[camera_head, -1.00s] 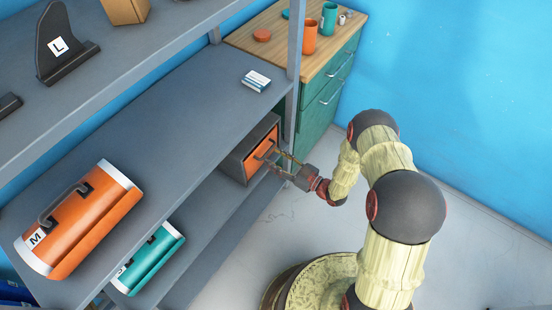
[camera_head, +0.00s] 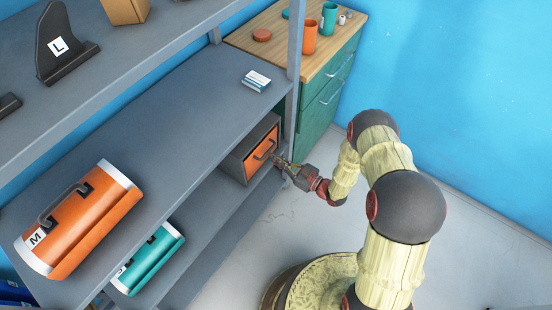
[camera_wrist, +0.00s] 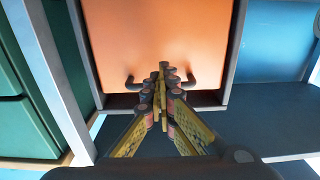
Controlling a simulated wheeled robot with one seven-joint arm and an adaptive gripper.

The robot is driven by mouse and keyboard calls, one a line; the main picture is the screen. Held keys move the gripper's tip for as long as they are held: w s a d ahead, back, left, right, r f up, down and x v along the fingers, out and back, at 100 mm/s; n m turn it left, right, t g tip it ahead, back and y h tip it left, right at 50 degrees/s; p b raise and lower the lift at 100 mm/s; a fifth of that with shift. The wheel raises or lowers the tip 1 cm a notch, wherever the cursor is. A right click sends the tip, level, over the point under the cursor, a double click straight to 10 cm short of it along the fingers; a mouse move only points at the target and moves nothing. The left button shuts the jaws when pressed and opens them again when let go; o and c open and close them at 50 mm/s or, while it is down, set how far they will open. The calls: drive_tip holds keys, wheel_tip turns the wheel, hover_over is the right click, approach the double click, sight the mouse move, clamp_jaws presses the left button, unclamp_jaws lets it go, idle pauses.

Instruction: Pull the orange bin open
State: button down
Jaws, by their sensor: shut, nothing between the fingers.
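The orange bin (camera_head: 256,160) sits in a dark grey casing on the lower shelf, its front about flush with the casing. Its dark bar handle (camera_head: 265,149) is on the front. My gripper (camera_head: 277,158) is just in front of the handle, fingers together and empty. In the wrist view, the orange front (camera_wrist: 155,35) fills the upper middle. The fingertips (camera_wrist: 163,72) overlap the middle of the handle (camera_wrist: 189,82), hiding it; only the handle's two ends show. I cannot tell whether the fingers touch the bar.
A grey shelf post (camera_head: 293,75) stands just behind the bin. A green drawer cabinet (camera_head: 325,100) with cups on top is beyond it. An orange case (camera_head: 95,225) marked M and a teal case (camera_head: 150,258) lie on the shelves at left. The floor at right is clear.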

drive_tip(key=c, duration=2.5)
unclamp_jaws()
drive_tip(key=o, duration=2.5)
drive_tip(key=v, duration=1.2)
